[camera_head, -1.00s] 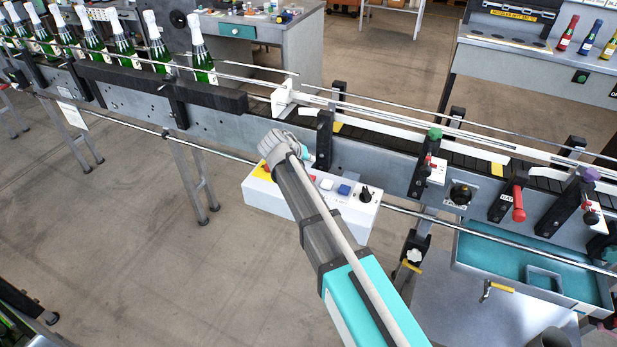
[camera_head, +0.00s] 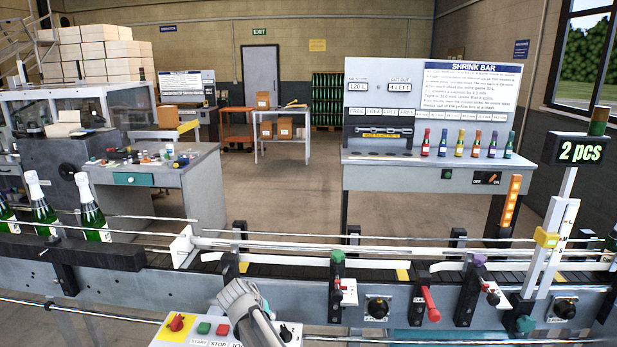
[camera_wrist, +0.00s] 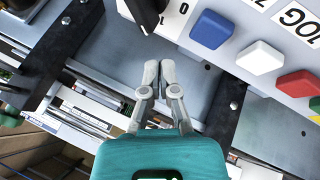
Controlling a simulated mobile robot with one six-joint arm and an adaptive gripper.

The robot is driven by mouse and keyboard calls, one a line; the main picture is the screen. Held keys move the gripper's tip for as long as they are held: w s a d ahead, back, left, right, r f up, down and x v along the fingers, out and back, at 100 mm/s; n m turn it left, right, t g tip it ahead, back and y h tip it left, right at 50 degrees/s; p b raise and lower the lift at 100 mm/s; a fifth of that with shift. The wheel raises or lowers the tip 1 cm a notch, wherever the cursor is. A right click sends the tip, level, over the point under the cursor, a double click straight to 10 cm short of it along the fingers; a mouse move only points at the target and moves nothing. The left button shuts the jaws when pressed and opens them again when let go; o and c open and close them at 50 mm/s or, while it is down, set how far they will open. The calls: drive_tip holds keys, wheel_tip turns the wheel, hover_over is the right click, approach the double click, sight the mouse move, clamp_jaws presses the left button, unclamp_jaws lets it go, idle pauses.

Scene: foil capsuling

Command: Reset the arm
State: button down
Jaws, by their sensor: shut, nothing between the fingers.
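My gripper (camera_head: 240,300) is over the control box (camera_head: 172,342) at the front of the conveyor in the head view. The box carries a red knob on a yellow plate (camera_head: 177,323), a green button (camera_head: 204,328) and a red button (camera_head: 222,330). In the wrist view my gripper (camera_wrist: 159,68) is shut and empty, its fingertips together. They are beside the box panel, near a black knob (camera_wrist: 147,12), a blue button (camera_wrist: 212,29), a white button (camera_wrist: 260,57) and a red button (camera_wrist: 301,84).
The conveyor (camera_head: 300,272) runs across the front, with guide rails and several clamp knobs. Foil-topped bottles (camera_head: 92,212) stand at its left.

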drive_tip(key=s+d+f+m+g+y, duration=0.1)
drive_tip(key=s+d+g, duration=0.1)
drive_tip(key=s+d, duration=0.3)
drive_tip(key=s+d+m+g+y, duration=0.1)
drive_tip(key=s+d, duration=0.4)
drive_tip(key=d, duration=0.9)
drive_tip(key=s+d+f+m+g+y, duration=0.1)
drive_tip(key=s+d+g+y, duration=0.1)
drive_tip(key=s+d, duration=0.3)
drive_tip(key=d, duration=0.4)
drive_tip(key=shift+s+d+f+g, duration=0.25)
drive_tip(key=shift+s+f+g, duration=0.1)
drive_tip(key=shift+s+g, duration=0.05)
